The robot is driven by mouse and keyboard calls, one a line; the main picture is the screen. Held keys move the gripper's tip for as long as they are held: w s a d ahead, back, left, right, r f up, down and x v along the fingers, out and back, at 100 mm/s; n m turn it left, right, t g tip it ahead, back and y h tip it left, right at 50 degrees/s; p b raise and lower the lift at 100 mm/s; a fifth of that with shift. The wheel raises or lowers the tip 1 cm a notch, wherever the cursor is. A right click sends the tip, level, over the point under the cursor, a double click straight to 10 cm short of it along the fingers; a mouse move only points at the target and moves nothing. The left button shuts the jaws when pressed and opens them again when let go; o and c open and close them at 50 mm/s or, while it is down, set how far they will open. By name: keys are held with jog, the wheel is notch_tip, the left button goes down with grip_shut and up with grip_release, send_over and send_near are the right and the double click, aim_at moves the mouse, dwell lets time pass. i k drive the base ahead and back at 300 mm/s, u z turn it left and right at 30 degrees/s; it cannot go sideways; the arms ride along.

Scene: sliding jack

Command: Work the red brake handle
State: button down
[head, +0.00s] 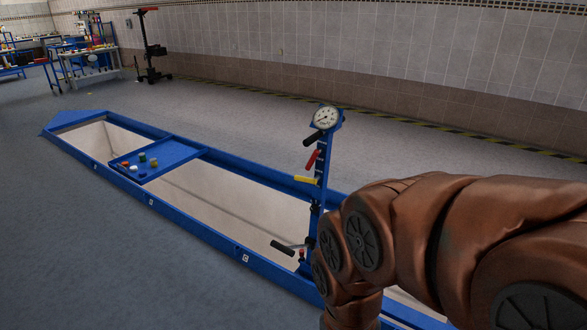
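The red brake handle (312,161) sticks out to the left and down from the blue jack column (318,190), in the head view. It sits below a black handle (313,138) and above a yellow handle (306,180). A round white gauge (325,117) tops the column. Lower down, a black-gripped lever (284,246) points left, with a small red knob beside the column's foot. My copper-brown arm fills the lower right and stands to the right of the column. My gripper is not visible, so its state and its place relative to the red handle are hidden.
A long pit with a blue frame (205,228) runs from upper left to lower right. A blue tray (180,157) with several small coloured items spans it. Workbenches (95,65) and a black stand (152,50) are far left. Grey floor (60,230) lies open at left.

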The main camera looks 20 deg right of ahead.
aim_at(317, 152)
jog(key=u, duration=0.5)
jog(key=k, duration=1.1)
jog(key=z, duration=0.1)
jog(key=i, duration=0.65)
jog(key=z, duration=0.5)
jog(key=i, duration=0.7)
jog(key=u, duration=0.7)
jog(key=i, duration=0.45)
jog(key=u, duration=0.5)
